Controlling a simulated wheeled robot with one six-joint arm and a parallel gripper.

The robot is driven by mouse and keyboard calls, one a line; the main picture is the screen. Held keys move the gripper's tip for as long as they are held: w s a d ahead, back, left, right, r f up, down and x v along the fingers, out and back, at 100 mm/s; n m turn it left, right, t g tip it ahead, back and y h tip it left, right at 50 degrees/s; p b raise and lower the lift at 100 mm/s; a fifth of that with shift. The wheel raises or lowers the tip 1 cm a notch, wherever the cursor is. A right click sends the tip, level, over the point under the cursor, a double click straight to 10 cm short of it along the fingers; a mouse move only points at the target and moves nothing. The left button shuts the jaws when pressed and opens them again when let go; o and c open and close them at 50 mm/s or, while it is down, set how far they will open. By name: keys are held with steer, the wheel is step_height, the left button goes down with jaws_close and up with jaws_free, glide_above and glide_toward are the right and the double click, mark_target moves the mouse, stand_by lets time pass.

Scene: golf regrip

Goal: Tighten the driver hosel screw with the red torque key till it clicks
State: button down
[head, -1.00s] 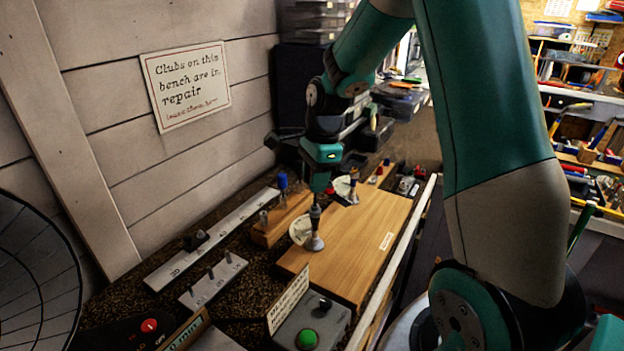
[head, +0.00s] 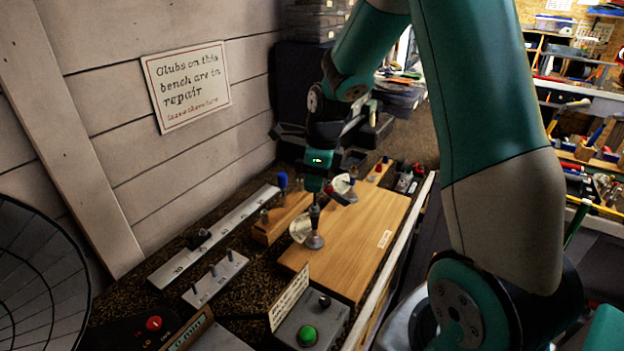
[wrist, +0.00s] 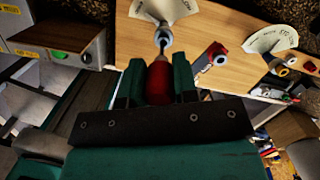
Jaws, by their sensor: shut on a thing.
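My gripper (wrist: 158,82) is shut on the red torque key (wrist: 157,88). The key's thin shaft runs down to a round grey metal fitting (wrist: 163,37) on the wooden block; its tip appears to meet the fitting, but whether it is seated in a screw cannot be told. A white fan-shaped dial card (wrist: 166,8) lies beside this fitting. In the head view my gripper (head: 315,186) points straight down, and the shaft stands upright on the silver fitting (head: 314,241). The key's red handle is mostly hidden there by the fingers.
A grey box with a green button (head: 307,336) is at the front. Metal strips with pegs (head: 216,278) lie left. The block's front right (head: 365,240) is clear.

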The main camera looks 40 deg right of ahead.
steer(key=m+p, duration=0.1)
steer(key=m, duration=0.2)
steer(key=shift+f+m+h, duration=0.1)
steer(key=shift+m+h, duration=0.2)
steer(key=shift+m, duration=0.9)
steer(key=c, duration=1.1)
jaws_free()
steer(key=shift+d, duration=0.1)
steer(key=shift+o, duration=0.2)
steer(key=shift+t, duration=0.3)
